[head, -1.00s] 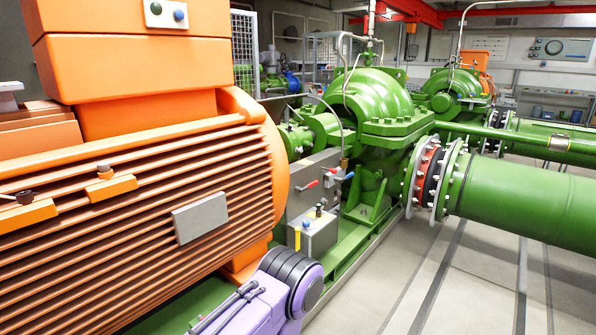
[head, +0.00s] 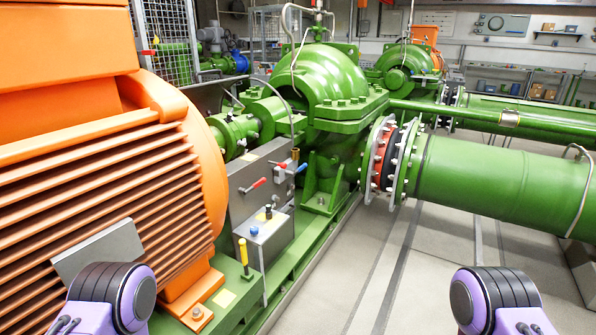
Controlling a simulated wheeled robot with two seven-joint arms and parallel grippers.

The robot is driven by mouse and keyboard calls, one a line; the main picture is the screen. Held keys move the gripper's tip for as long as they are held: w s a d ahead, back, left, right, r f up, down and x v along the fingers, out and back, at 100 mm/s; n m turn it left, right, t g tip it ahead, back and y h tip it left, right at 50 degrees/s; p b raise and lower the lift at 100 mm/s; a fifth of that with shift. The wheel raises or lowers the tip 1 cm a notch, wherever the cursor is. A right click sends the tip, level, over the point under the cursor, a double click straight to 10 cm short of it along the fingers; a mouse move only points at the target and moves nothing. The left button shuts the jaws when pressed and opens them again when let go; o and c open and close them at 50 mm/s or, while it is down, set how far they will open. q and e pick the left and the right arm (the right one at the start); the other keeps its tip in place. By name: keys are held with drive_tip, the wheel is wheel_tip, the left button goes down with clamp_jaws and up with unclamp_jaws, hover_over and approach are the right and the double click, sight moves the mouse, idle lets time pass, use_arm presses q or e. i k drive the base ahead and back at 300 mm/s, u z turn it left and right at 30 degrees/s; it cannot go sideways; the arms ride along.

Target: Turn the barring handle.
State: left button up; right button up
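I cannot tell for sure which part is the barring handle. A yellow-topped upright lever (head: 243,252) stands by the green base frame, beside a small grey box (head: 265,238). A red-gripped lever (head: 256,185), another red-tipped lever (head: 282,165) and a blue-tipped one (head: 300,168) sit on the grey panel (head: 245,203) between the orange motor (head: 110,180) and the green pump (head: 325,78). Purple and black parts of my two arms show at the bottom left and bottom right, apart from these levers. Neither gripper is in view.
A large green pipe (head: 500,195) runs right from the flanged joint (head: 388,158). A wire mesh guard (head: 165,45) stands behind the motor. Pale floor (head: 400,280) is open between the green base frame (head: 300,250) and my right arm.

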sight(288, 173)
drive_tip(key=z, duration=0.75)
drive_tip(key=i, duration=1.05)
drive_tip(key=z, duration=0.4)
drive_tip(key=i, duration=0.85)
drive_tip(key=u, duration=0.9)
drive_tip(key=i, duration=0.6)
drive_tip(key=u, duration=0.55)
